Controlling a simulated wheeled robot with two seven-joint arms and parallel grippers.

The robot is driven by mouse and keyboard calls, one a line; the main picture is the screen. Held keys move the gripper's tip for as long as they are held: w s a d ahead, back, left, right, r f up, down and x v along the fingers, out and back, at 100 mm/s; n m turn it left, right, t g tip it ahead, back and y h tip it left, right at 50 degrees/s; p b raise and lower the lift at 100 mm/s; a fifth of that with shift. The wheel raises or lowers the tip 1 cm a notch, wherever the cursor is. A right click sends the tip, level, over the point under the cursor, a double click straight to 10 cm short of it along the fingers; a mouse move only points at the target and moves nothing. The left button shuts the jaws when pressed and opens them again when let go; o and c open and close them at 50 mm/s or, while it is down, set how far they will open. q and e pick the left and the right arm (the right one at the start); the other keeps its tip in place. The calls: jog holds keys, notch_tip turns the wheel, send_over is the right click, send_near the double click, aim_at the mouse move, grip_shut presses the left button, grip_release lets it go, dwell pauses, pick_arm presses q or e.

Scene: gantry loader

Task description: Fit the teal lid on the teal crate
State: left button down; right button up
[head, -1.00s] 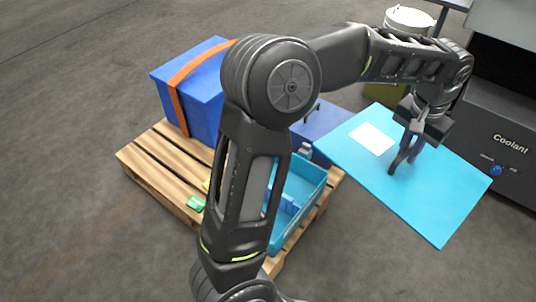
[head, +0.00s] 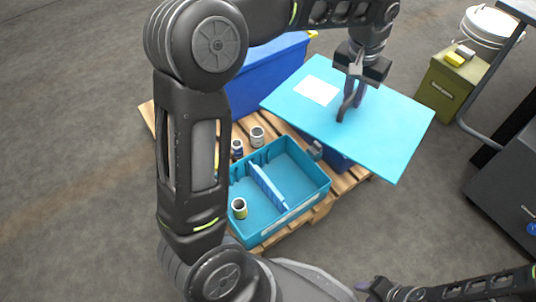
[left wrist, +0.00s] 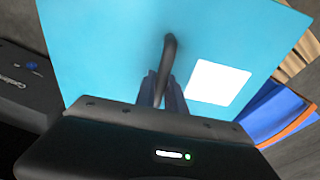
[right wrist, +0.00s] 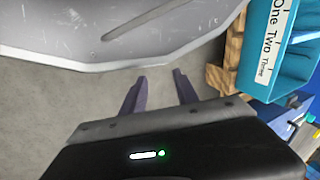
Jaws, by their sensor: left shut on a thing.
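The teal lid (head: 385,130) is a flat panel with a white label and a dark handle. My left gripper (head: 350,102) is shut on its handle and holds it in the air, right of and behind the crate. The lid (left wrist: 110,50) and the fingers of my left gripper (left wrist: 163,92) at the handle also show in the left wrist view. The teal crate (head: 290,215) stands open on the pallet with a blue divider inside and a can in its left part. Its labelled side (right wrist: 283,45) shows in the right wrist view. My right gripper (right wrist: 160,90) is open and empty over the floor.
The wooden pallet (head: 322,208) carries the crate, a blue box (head: 265,80) behind it and several small cans (head: 257,136) beside it. An olive box (head: 447,85) and a white bucket (head: 492,30) stand at the back right. Bare floor lies right of the pallet.

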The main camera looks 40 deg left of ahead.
jog(key=shift+o, duration=0.5)
